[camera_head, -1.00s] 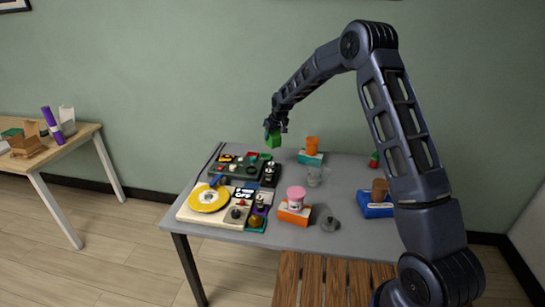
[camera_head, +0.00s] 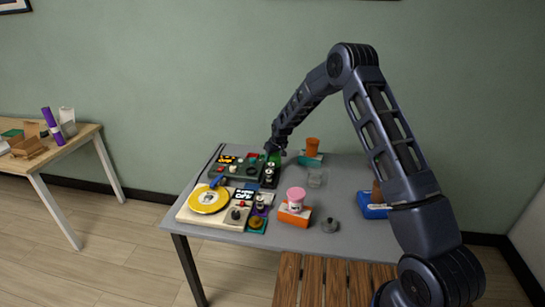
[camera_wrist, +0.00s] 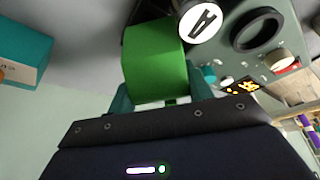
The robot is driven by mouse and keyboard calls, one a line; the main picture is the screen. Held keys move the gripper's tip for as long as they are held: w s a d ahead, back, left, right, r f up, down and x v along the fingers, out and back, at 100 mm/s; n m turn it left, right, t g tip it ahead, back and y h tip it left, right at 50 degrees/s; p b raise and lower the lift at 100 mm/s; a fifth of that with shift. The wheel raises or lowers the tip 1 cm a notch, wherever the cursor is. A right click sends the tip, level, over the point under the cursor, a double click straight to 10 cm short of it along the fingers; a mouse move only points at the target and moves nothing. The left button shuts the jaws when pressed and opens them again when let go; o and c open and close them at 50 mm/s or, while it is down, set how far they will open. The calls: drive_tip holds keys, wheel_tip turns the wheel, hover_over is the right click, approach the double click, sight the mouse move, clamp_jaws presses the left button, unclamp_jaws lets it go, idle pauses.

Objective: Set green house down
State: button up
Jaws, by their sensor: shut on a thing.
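The green house (camera_wrist: 155,62) is a bright green block in the wrist view, held between the fingers of my gripper (camera_wrist: 162,92). My gripper is shut on it. In the head view, my gripper (camera_head: 274,149) is low at the back of the grey table, beside the dark green control panel (camera_head: 225,170). The green house (camera_head: 275,158) shows there only as a small green patch, mostly hidden by the gripper. I cannot tell whether its underside touches the table.
A teal box (camera_head: 311,160) with an orange cup (camera_head: 312,146) stands right of my gripper, with a clear cup (camera_head: 315,178) in front. A cream turntable (camera_head: 200,217), an orange box (camera_head: 294,216) and a blue box (camera_head: 374,211) are nearer. Some grey tabletop (camera_head: 345,183) is bare.

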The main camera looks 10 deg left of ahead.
drive_tip(key=shift+f, duration=0.5)
drive_tip(key=o, duration=1)
drive_tip(key=shift+c, duration=0.2)
